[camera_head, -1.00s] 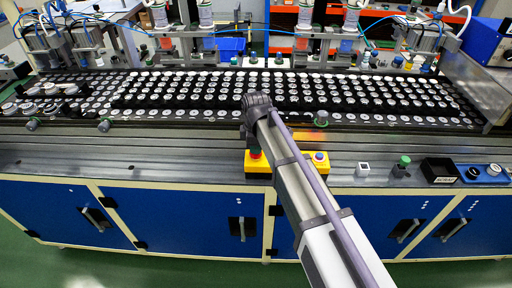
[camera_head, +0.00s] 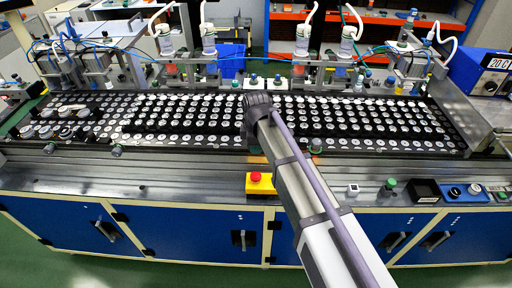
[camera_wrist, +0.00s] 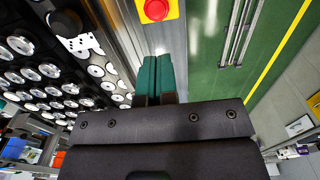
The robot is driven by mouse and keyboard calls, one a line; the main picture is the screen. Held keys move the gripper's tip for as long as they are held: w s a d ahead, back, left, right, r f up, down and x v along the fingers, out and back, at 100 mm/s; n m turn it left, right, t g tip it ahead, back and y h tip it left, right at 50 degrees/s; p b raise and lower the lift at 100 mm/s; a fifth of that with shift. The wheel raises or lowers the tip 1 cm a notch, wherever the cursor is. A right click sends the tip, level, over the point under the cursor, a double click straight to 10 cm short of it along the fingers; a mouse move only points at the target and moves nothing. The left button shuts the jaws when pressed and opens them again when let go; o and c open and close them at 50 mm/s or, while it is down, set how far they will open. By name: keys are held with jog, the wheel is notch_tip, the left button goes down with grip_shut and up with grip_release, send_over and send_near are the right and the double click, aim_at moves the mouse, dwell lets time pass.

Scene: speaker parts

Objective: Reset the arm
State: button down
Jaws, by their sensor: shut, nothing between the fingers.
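My gripper (camera_wrist: 158,78) shows in the wrist view as two teal fingers pressed together with nothing between them. They point over the grey metal ledge beside the tray of parts. In the head view my arm reaches up the middle, and its dark end hides most of the gripper. The speaker parts (camera_head: 350,112) are rows of small round pale pieces on a long black conveyor bed. They also show at the left of the wrist view (camera_wrist: 50,70), apart from the fingers.
A red stop button (camera_head: 255,176) on a yellow box stands on the front ledge; it also shows in the wrist view (camera_wrist: 155,10). A black box (camera_head: 424,190) and knobs sit at the right. Dispensing stations (camera_head: 300,45) stand behind.

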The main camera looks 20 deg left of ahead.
jog(key=shift+r, duration=0.25)
jog(key=s+d+f+m+b, duration=0.2)
jog(key=s+d+m, duration=0.2)
jog(key=d+m, duration=0.3)
jog(key=s+d+f+m+b, duration=0.2)
jog(key=s+d+m, duration=0.2)
jog(key=d, duration=1.2)
jog(key=s+d+f+m+b, duration=0.3)
jog(key=d+m, duration=0.6)
jog(key=d, duration=0.3)
jog(key=shift+s+d+m, duration=0.25)
jog(key=shift+s+m, duration=0.15)
jog(key=shift+s, duration=0.3)
